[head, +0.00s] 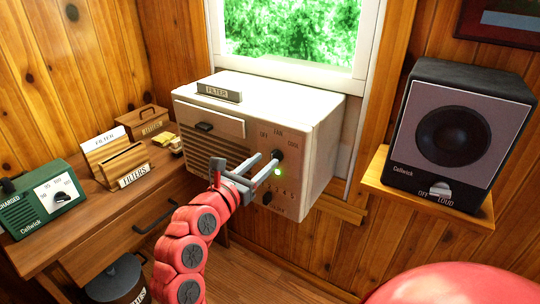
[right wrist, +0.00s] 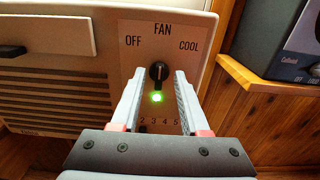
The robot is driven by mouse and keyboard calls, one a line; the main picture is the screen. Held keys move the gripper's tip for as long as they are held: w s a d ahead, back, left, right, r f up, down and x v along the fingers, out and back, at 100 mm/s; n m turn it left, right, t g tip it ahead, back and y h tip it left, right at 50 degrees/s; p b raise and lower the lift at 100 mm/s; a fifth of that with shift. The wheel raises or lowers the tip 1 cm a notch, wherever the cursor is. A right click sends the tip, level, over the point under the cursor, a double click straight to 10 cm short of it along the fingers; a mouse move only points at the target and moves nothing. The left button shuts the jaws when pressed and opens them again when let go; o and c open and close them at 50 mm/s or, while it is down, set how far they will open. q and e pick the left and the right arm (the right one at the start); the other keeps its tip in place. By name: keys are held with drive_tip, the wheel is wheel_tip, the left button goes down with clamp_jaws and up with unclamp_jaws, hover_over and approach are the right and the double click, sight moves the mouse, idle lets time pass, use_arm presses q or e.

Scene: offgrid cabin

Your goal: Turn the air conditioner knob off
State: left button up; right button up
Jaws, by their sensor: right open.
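The air conditioner (head: 318,130) is a cream box under the window. Its upper black knob (head: 278,155) sits below the labels OFF, FAN and COOL. In the right wrist view the knob (right wrist: 158,73) stands upright, its pointer seeming to face FAN. A green light (right wrist: 156,97) glows just below it. My right gripper (head: 267,166) is open in front of the panel. In the right wrist view its fingers (right wrist: 158,88) lie on either side of the knob, with gaps visible; contact cannot be told. My left gripper is not in view.
A lower black knob (head: 267,198) sits near a row of numbers on the same panel. A FILTER sign (head: 219,93) lies on top. A speaker (head: 455,135) stands on a wooden shelf (head: 378,178) at right. A desk (head: 75,235) with a green charger (head: 40,197) is at left.

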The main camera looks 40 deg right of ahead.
sight(272, 155)
drive_tip(key=shift+x, duration=1.9)
drive_tip(key=shift+s, duration=0.1)
clamp_jaws()
